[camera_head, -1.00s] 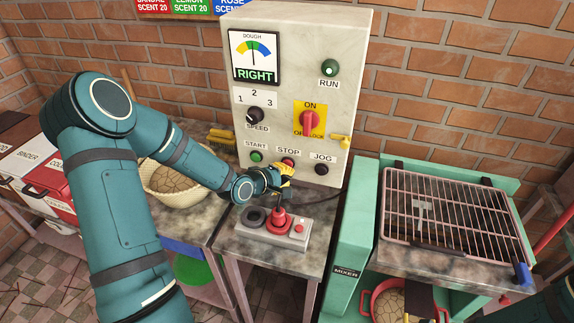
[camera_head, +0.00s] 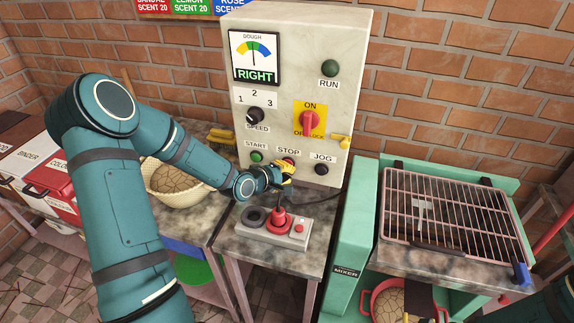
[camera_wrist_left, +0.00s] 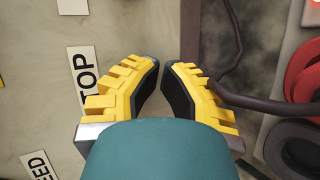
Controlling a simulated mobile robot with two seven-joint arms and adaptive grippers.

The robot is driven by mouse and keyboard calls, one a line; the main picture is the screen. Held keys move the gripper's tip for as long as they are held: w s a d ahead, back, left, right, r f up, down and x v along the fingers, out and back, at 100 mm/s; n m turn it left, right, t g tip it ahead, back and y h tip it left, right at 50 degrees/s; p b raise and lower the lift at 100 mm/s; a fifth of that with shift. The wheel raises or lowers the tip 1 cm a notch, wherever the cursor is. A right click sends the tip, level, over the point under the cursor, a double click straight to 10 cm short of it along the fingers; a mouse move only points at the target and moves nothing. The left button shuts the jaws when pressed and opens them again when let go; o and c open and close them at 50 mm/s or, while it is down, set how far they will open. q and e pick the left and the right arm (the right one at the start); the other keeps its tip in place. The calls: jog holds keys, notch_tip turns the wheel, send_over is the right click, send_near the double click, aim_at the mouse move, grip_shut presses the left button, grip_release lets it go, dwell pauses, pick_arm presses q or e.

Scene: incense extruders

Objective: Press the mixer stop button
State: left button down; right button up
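The grey control panel (camera_head: 290,60) stands upright against the brick wall. Its red stop button (camera_head: 288,161) shows as a small part under the STOP label (camera_head: 288,151), largely covered by my left gripper. My left gripper (camera_head: 288,170) is right in front of the panel at that button, with its yellow fingers pointing at it. In the left wrist view, the fingertips (camera_wrist_left: 162,64) are almost together and hold nothing. The label (camera_wrist_left: 84,80) lies left of them; the button itself is hidden there. I cannot tell whether fingers and button touch. The RUN lamp (camera_head: 329,68) is dark green.
The green start button (camera_head: 256,157) and dark JOG button (camera_head: 321,169) flank the stop button. A box with a red joystick (camera_head: 278,221) stands just below my left gripper. A basket with dough (camera_head: 153,188) is at left; the teal mixer (camera_head: 350,240) with its grille is at right.

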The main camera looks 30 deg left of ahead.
pick_arm(q)
jog(key=shift+s, duration=0.1)
dwell(0.3)
jog(key=shift+s+d, duration=0.2)
jog(key=shift+s, duration=0.55)
jog(key=s, duration=0.2)
jog(key=s+d+p, duration=0.1)
jog(key=s, duration=0.2)
jog(key=shift+d, duration=0.1)
dwell(0.8)
